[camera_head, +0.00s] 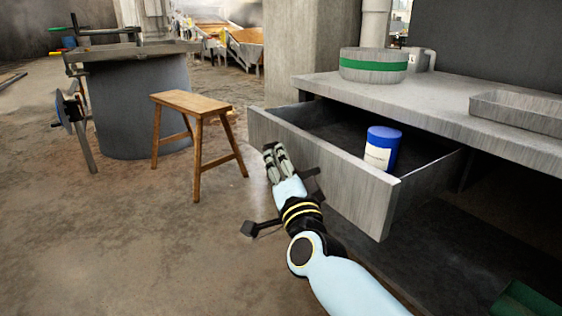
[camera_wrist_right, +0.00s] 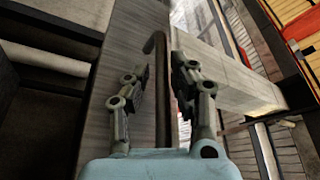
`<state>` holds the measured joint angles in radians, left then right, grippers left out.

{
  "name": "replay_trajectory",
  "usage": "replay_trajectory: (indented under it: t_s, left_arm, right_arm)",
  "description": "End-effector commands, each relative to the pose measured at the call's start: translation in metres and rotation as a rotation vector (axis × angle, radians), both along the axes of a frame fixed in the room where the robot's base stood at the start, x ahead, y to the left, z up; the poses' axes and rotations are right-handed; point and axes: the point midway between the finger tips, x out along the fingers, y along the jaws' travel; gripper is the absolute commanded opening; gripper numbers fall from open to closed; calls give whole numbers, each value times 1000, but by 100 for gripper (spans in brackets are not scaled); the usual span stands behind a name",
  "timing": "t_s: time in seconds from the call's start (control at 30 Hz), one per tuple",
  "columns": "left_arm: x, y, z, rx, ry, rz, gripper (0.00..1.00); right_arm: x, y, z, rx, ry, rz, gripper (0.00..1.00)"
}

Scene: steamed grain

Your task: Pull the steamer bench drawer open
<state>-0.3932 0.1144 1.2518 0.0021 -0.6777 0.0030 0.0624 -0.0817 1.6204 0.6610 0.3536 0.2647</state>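The steamer bench drawer (camera_head: 340,184) is pulled out of the grey bench on the right in the head view. Its inside shows, and a blue canister with a pale label (camera_head: 382,147) stands in it. My right gripper (camera_head: 273,155) is at the outer face of the drawer front. In the right wrist view its two fingers (camera_wrist_right: 160,88) are on either side of the dark bar handle (camera_wrist_right: 161,100), with narrow gaps seen between bar and fingers. The handle is hidden in the head view. My left gripper is not in view.
A round pot with a green band (camera_head: 374,66) and a shallow grey tray (camera_head: 520,111) stand on the bench top (camera_head: 420,93). A wooden stool (camera_head: 192,104) stands left of the drawer. The floor at front left is clear.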

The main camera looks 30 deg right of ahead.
Motion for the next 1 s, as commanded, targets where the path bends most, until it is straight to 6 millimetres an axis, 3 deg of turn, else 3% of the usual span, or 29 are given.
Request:
replay_trajectory:
  t_s: [0.1,0.37,0.8,1.0]
  left_arm:
    - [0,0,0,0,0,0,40]
    - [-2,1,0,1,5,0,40]
    - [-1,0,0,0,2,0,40]
    - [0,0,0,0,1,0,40]
  right_arm:
    - [0,0,0,0,-1,1,36]
    - [-2,0,0,0,-1,0,36]
    - [-64,16,-15,2,1,-1,36]
    - [-71,18,-16,1,0,0,36]
